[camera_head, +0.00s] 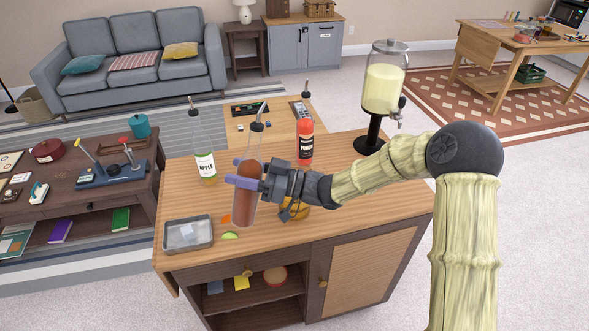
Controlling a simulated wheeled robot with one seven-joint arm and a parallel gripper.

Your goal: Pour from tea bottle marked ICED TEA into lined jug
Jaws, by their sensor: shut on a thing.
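My gripper (240,173), with purple fingers, is shut around a tall clear bottle (244,206) holding brown liquid, which I take for the tea bottle. It has a dark pourer at its top and stands close to upright, leaning slightly right, over the front half of the wooden bar counter (340,222). No ICED TEA label is readable on it. I cannot tell whether its base touches the counter. An amber, rounded thing (295,210) sits just behind and below my gripper, mostly hidden. I cannot tell whether it is the lined jug; no lines show.
An APPLE bottle (205,166) stands at the back left and a red PUNCH bottle (305,150) behind my gripper. A glass dispenser (383,88) stands at the back right. A metal tray (188,247), orange and green pieces lie at front left. The counter's right front is clear.

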